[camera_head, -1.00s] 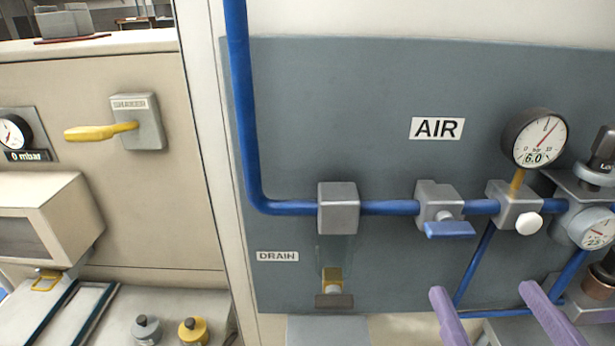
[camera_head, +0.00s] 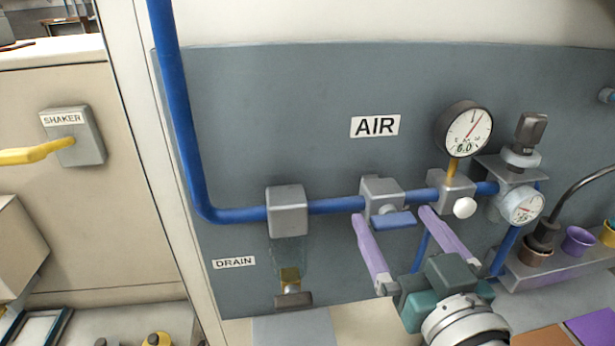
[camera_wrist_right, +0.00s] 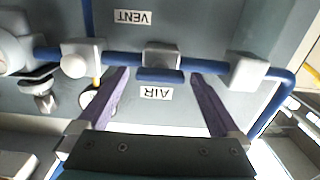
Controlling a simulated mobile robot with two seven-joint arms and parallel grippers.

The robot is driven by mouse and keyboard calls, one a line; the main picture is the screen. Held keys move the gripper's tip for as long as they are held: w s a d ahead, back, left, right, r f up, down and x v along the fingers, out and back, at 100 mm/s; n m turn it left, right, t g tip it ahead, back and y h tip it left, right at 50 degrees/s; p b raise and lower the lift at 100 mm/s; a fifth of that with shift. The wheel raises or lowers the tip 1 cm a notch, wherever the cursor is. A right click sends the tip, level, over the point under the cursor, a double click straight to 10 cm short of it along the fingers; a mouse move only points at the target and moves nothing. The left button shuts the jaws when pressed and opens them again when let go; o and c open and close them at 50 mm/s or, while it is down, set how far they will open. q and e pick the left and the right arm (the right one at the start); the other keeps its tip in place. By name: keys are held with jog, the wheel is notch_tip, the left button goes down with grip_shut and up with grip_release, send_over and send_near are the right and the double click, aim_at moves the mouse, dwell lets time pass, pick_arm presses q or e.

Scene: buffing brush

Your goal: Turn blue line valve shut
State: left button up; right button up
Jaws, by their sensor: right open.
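The blue line runs down the left of the grey panel and across it under the AIR label (camera_head: 375,126). Its valve is a grey block (camera_head: 381,190) with a flat blue handle (camera_head: 394,221) lying along the pipe. My right gripper (camera_head: 396,220) is open, with one purple finger to the left of the handle and one to the right. In the right wrist view the blue handle (camera_wrist_right: 160,76) lies between the two finger tips, and the fingers look apart from it. My left gripper is not in view.
A gauge reading 6.0 (camera_head: 463,130) and a white knob (camera_head: 465,208) sit right of the valve. A regulator with a small gauge (camera_head: 522,206) is further right. A drain fitting (camera_head: 291,288) is below left. A shaker box with yellow handle (camera_head: 72,136) is at far left.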

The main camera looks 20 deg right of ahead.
jog(key=shift+c, duration=0.2)
jog(key=c, duration=1.3)
